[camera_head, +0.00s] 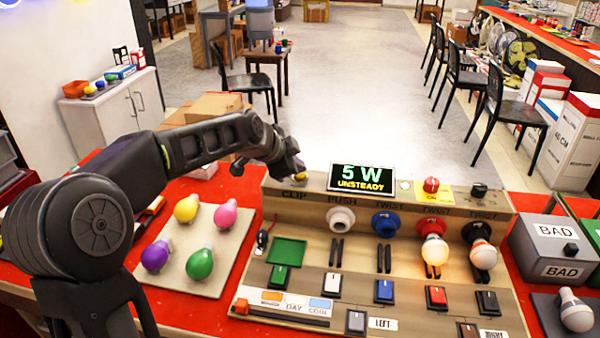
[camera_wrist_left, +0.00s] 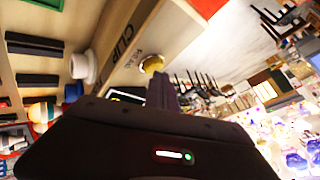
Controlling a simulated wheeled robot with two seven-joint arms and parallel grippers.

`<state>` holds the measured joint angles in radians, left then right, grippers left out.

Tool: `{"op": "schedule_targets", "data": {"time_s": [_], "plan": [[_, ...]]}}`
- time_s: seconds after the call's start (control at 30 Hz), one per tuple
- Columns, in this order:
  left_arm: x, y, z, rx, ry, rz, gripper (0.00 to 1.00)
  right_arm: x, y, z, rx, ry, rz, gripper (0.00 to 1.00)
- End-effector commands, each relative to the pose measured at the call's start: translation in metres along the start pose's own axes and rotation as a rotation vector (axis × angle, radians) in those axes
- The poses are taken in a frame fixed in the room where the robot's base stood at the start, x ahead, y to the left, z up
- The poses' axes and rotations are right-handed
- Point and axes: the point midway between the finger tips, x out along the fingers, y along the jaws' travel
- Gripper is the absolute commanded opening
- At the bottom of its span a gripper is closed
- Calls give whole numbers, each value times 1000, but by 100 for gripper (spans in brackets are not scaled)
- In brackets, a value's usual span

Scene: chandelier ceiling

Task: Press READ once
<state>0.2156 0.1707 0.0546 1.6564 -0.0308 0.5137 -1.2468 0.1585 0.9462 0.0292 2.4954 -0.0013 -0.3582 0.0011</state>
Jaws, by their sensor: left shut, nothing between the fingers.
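In the head view a bit of yellow (camera_head: 300,174) shows just past my left gripper (camera_head: 292,166), which mostly covers the button. My left gripper also shows in the wrist view (camera_wrist_left: 160,82); it is shut and empty, with its tips close to the button. I cannot tell whether they touch it. The display (camera_head: 361,179) reads "5 W UNSTEADY". My right gripper is not in view.
The wooden panel (camera_head: 330,258) carries sockets, switches and a red button (camera_head: 431,185) on a yellow label right of the display. A lit bulb (camera_head: 434,250) sits under the red socket. A tray of coloured bulbs (camera_head: 236,236) lies left.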

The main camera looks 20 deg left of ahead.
Motion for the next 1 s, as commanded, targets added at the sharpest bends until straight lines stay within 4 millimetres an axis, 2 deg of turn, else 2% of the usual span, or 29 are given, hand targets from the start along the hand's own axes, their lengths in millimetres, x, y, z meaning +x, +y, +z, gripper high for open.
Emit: {"op": "schedule_targets", "data": {"time_s": [0.43, 0.83, 1.0], "plan": [[-11, -8, -8, 0, 0, 0, 0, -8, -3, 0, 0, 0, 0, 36], [-12, -9, -9, 0, 0, 0, 0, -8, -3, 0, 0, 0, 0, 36], [-20, -14, -14, 0, 0, 1, 0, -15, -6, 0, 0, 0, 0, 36]]}}
